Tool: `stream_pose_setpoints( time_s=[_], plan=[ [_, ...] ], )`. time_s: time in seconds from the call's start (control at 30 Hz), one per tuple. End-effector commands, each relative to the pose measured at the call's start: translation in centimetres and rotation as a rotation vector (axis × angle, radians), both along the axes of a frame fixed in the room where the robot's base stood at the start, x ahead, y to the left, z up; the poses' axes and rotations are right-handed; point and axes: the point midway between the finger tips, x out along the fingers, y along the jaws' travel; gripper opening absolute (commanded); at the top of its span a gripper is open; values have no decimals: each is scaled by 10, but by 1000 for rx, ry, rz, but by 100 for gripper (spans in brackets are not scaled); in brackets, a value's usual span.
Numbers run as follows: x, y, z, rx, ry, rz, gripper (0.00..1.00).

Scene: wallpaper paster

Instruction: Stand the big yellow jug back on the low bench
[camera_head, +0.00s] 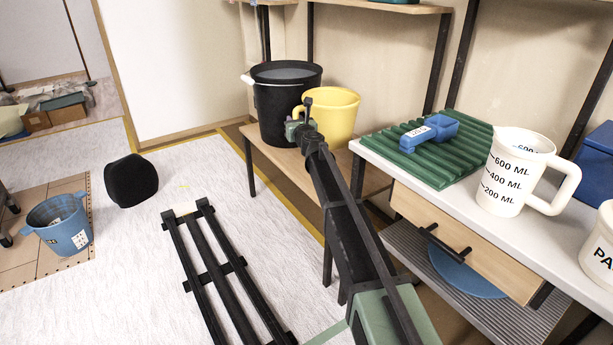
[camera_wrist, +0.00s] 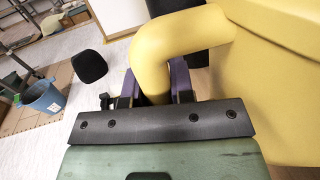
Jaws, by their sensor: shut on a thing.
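The big yellow jug (camera_head: 335,118) is upright at the right end of the low wooden bench (camera_head: 283,158), beside a black bucket. Its base is over or on the bench top; I cannot tell whether it touches. In the wrist view the jug's body (camera_wrist: 270,85) fills the right side, and its handle (camera_wrist: 165,50) runs down between my fingers. My gripper (camera_head: 299,127) is shut on the handle, with purple-grey fingers either side of it in the wrist view (camera_wrist: 155,88). My arm hides part of the bench's front.
The black bucket (camera_head: 278,110) stands close left of the jug. A white counter (camera_head: 455,200) at right holds a green ribbed mat (camera_head: 400,155), a blue tool (camera_head: 430,130) and a white measuring jug (camera_head: 515,175). A blue bucket (camera_head: 62,225) and black stool (camera_head: 131,181) stand on the floor at left.

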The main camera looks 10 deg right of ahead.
Motion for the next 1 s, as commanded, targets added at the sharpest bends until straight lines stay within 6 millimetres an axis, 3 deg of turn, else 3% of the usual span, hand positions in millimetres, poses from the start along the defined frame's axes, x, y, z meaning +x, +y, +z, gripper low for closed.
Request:
stream_pose_setpoints(
  time_s=[0.03, 0.2, 0.3, 0.5, 0.73, 1.0],
  plan=[
    [0, 0, -38, -1, 0, 0, 0],
    [0, 0, -97, -1, 0, -1, 0],
    [0, 0, -117, -1, 0, -1, 0],
    [0, 0, -118, -1, 0, -2, 0],
    [0, 0, -162, -1, 0, -2, 0],
    [0, 0, -157, -1, 0, -2, 0]
  ],
)
